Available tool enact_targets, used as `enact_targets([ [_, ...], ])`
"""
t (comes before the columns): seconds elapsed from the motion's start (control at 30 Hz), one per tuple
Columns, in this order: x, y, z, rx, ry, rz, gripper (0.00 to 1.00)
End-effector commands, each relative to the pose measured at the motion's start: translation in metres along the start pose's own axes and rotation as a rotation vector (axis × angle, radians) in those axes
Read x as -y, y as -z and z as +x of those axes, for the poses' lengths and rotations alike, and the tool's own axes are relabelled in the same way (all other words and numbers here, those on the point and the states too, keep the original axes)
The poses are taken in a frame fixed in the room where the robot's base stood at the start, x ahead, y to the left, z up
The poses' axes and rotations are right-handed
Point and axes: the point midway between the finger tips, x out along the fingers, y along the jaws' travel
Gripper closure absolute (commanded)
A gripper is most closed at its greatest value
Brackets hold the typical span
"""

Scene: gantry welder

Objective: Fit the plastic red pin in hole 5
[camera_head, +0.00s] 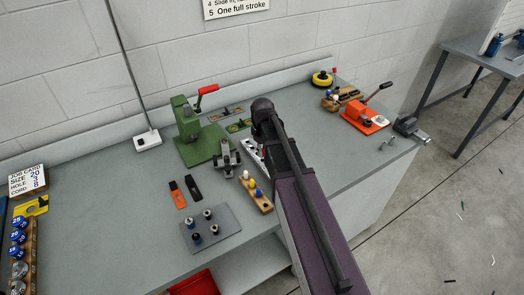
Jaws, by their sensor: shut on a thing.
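My arm (308,225) reaches up from the bottom right over the front edge of the bench, and its dark end (263,110) stands near the middle. My gripper cannot be made out; the arm seems to hide it. A pale plate with dark holes (252,152) shows partly, just left of the arm, and its hole numbers cannot be read. A wooden rack (264,206) in front of it holds white, blue and yellow pins. I cannot see a red pin.
A green press (190,125) with a red-tipped lever and a grey metal device (228,158) stand left of the arm. A grey plate with several posts (210,238) is at the front. An orange tool (364,118) stands right.

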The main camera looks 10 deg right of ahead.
Motion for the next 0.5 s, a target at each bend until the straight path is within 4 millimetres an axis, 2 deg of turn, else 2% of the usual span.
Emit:
enact_targets([
  [0.5, -0.0003, -0.0002, 0.0072, 0.000, 0.000, 0.001, 1.00],
])
